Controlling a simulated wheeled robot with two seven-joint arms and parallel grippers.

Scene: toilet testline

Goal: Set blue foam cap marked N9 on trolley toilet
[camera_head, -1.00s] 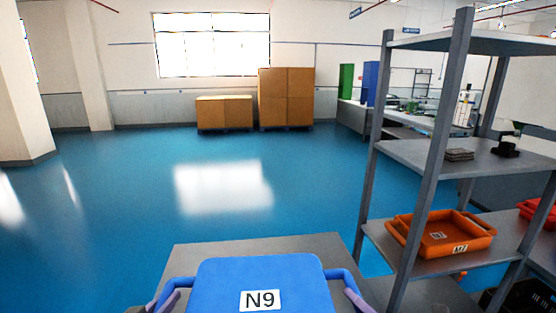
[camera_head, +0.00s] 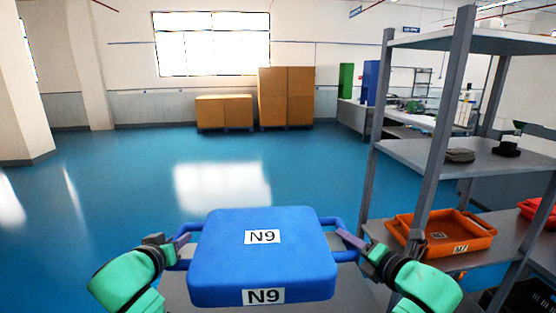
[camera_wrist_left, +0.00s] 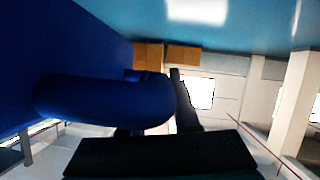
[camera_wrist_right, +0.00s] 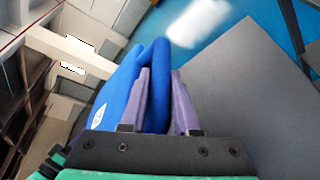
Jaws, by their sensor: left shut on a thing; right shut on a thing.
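The blue foam cap (camera_head: 262,256) is held up in front of me, with N9 labels on its top and front faces. It has a loop handle on each side. My left gripper (camera_head: 181,243) is shut on the cap's left handle, which also shows close up in the left wrist view (camera_wrist_left: 105,100). My right gripper (camera_head: 350,240) is shut on the right handle; in the right wrist view its purple fingers (camera_wrist_right: 160,100) are around the blue handle (camera_wrist_right: 157,85). The cap looks roughly level. No toilet is in view.
A grey flat surface (camera_wrist_right: 235,95) lies below the cap. A grey metal shelf rack (camera_head: 428,158) stands close on the right, holding an orange tray (camera_head: 440,236) marked with a label. Cardboard boxes (camera_head: 286,97) stand at the far wall. The blue floor ahead is open.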

